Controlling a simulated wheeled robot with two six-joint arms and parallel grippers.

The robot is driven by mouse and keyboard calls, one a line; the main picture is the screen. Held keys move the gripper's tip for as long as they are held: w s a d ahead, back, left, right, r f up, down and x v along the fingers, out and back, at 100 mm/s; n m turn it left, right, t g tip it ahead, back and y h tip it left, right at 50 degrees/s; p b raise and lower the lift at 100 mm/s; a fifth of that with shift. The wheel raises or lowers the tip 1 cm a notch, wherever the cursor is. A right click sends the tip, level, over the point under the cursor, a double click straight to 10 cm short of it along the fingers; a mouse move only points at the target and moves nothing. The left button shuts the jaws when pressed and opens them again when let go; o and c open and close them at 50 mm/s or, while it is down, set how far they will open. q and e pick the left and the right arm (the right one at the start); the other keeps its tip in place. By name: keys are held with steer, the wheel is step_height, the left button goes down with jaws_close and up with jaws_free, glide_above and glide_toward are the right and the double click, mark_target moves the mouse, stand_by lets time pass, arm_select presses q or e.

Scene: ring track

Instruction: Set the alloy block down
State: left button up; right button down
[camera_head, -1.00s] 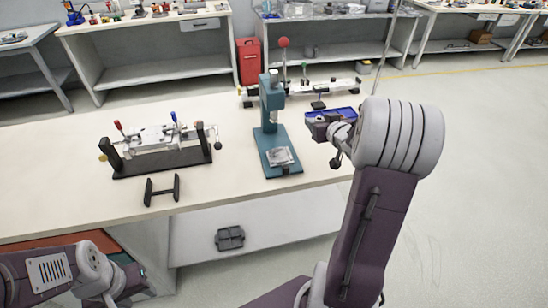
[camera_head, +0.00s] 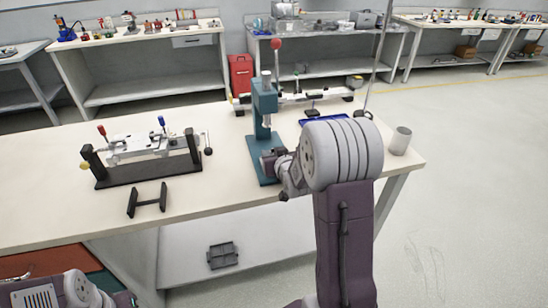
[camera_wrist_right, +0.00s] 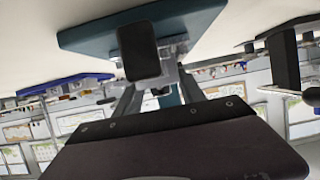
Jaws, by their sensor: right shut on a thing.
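My right gripper (camera_head: 268,163) is low over the base of the teal press (camera_head: 263,105), in front of its column. In the right wrist view the gripper (camera_wrist_right: 158,85) is shut on a dark grey block (camera_wrist_right: 139,50), which I take to be the alloy block. The press base (camera_wrist_right: 95,38) is just beyond it, with pale metal parts partly behind the block. I cannot tell whether the block touches the base. My left gripper (camera_head: 122,299) is at the bottom left edge, mostly cut off.
A blue tray (camera_head: 318,121) lies right of the press, partly behind my arm. A grey cup (camera_head: 400,141) stands near the table's right end. A clamp fixture (camera_head: 148,170) and a black H-shaped stand (camera_head: 147,200) are to the left. Bare tabletop lies front left.

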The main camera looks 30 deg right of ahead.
steer(key=shift+f, duration=0.2)
steer(key=c, duration=0.7)
jaws_free()
